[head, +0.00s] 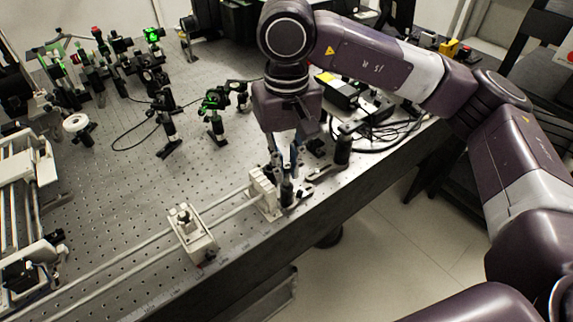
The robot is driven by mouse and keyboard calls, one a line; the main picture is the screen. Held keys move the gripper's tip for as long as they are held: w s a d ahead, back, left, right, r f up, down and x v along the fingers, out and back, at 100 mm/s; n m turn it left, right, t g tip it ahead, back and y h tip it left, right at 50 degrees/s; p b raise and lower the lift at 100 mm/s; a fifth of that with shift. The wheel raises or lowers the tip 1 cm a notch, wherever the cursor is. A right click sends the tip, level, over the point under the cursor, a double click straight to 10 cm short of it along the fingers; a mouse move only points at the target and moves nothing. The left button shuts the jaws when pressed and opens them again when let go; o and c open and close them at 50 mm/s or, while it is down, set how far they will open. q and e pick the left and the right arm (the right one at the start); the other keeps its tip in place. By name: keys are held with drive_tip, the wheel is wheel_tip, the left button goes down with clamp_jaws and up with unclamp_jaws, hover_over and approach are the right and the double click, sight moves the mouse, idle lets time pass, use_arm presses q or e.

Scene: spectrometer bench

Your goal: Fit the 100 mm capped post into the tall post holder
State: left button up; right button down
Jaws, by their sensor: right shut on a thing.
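My right gripper (284,160) points down over the front right part of the bench, its fingers close together. The slim thing between the fingers, probably the capped post, is mostly hidden by them. A dark upright cylinder (287,192) stands just below and in front of the fingertips. It looks like a post holder, but I cannot tell whether the held thing touches or enters it. Another black upright cylinder (343,150) stands to the right, near the bench edge; I cannot tell which of the two is the tall holder. My left gripper is out of view.
A cream rail carriage (191,236) and a cream end block (263,190) sit on a long rail left of the gripper. Optics mounts (216,115) stand farther back. Black cables (385,135) lie at the right. The bench (120,200) drops off along its front edge.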

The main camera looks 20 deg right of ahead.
drive_tip(key=c, duration=1.8)
unclamp_jaws()
drive_tip(key=shift+c, duration=0.2)
wheel_tip(320, 180, up, 12)
